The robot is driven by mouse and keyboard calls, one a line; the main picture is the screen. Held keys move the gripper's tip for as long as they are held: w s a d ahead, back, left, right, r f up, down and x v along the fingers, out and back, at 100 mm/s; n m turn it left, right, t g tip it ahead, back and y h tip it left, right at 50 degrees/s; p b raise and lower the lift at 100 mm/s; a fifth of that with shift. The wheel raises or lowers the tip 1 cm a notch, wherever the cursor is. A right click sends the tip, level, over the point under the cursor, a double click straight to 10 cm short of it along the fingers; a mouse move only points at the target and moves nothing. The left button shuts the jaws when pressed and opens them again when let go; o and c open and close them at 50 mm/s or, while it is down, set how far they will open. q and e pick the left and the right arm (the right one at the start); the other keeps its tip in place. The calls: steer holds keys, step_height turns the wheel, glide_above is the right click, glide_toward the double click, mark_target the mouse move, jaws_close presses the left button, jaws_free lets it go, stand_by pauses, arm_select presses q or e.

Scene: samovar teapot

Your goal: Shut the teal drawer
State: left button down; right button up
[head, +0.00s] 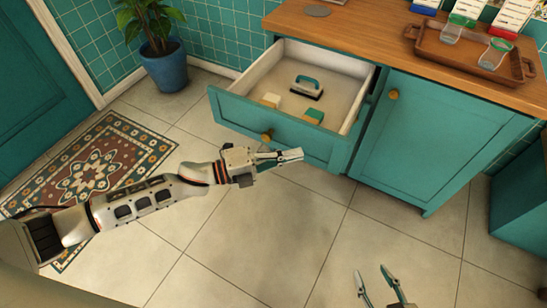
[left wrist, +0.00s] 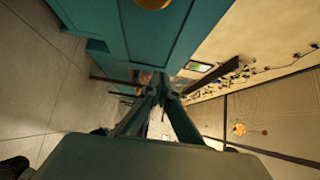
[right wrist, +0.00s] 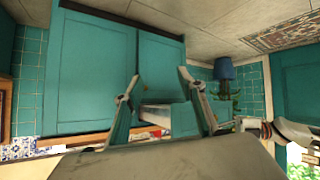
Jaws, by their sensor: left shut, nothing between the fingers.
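The teal drawer (head: 285,132) stands pulled out of the wooden-topped cabinet in the head view. A brass knob (head: 267,136) is on its front. Inside lie a brush with a teal handle (head: 306,87) and two small sponge-like blocks, one pale (head: 271,100) and one teal and yellow (head: 313,117). My left gripper (head: 298,155) is shut and empty, in front of the drawer front near its right end; contact cannot be told. My right gripper (head: 374,274) is open and empty, low over the floor, well away from the drawer. The open drawer also shows between its fingers in the right wrist view (right wrist: 171,118).
A teal cabinet door (head: 425,140) with a brass knob is right of the drawer. A wooden tray (head: 468,52) with two glasses stands on the countertop. A potted plant (head: 165,68) and a patterned rug (head: 95,170) are at left. The tiled floor in front is clear.

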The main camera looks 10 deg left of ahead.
mark_target(314, 141)
arm_select(q)
steer(key=w, duration=0.1)
steer(key=w+d, duration=0.1)
steer(key=w, duration=0.1)
steer(key=shift+w+d+f+b, duration=0.1)
steer(key=shift+b, duration=0.25)
steer(key=shift+w, duration=0.2)
steer(key=shift+w+d, duration=0.1)
steer(key=shift+w, duration=0.05)
arm_select(e)
steer(key=shift+w+a+r, duration=0.15)
steer(key=shift+a+r, duration=0.05)
steer(key=shift+f, duration=0.1)
